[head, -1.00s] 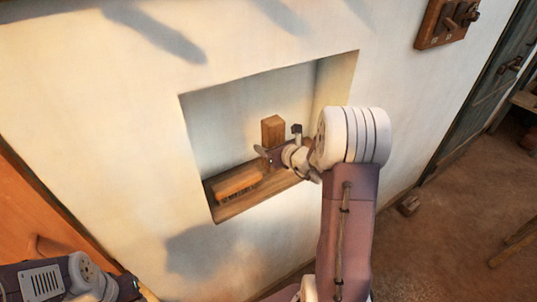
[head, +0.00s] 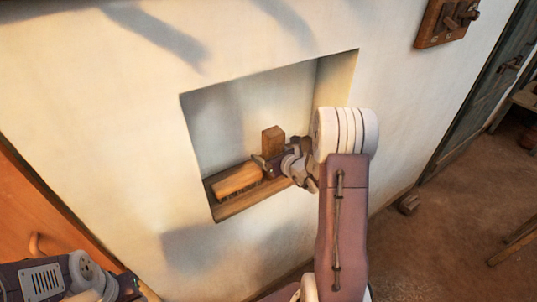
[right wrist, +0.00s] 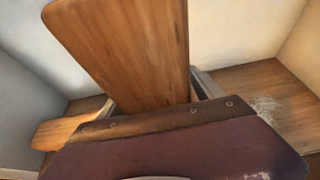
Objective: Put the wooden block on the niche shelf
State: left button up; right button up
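The wooden block (head: 273,142) stands roughly upright inside the wall niche, near its middle. It fills the upper middle of the right wrist view (right wrist: 135,50). My right gripper (head: 270,166) reaches into the niche from the right and is shut on the block's lower part, with the fingers at its two sides in the right wrist view (right wrist: 155,100). The niche shelf (head: 231,209) is a wooden board at the bottom of the niche. The block's lower end is hidden by my gripper, so I cannot tell whether it touches the shelf. My left arm shows at bottom left; its gripper is not visible.
A wooden brush (head: 238,179) with dark bristles lies on the shelf left of the block, close to my right gripper. The niche's right side wall (head: 336,82) stands right of the block. A wooden panel with knobs (head: 446,20) hangs on the wall at upper right.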

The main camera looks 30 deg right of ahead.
jog(key=shift+r, duration=0.25)
jog(key=a+b+v, duration=0.1)
jog(key=b+v, duration=0.1)
jog(key=v, duration=0.9)
jog(key=s+a+f+n+g+y, duration=0.3)
jog(key=s+a+f+n+g, duration=0.1)
jog(key=a+n, duration=0.35)
jog(key=s+a+f+n+g+y, duration=0.2)
jog(key=s+a+f+n+g, duration=0.25)
jog(key=a+n, duration=0.3)
jog(key=s+f+n+g+h, duration=0.2)
jog(key=s+n+h, duration=0.1)
jog(key=n, duration=0.7)
jog(key=s+d+f+n+g+h, duration=0.1)
jog(key=s+n+h, duration=0.1)
jog(key=n, duration=0.8)
jog(key=shift+s+d+f+g+h, duration=0.15)
jog(key=shift+s+f+g+h, duration=0.25)
jog(key=shift+s, duration=0.45)
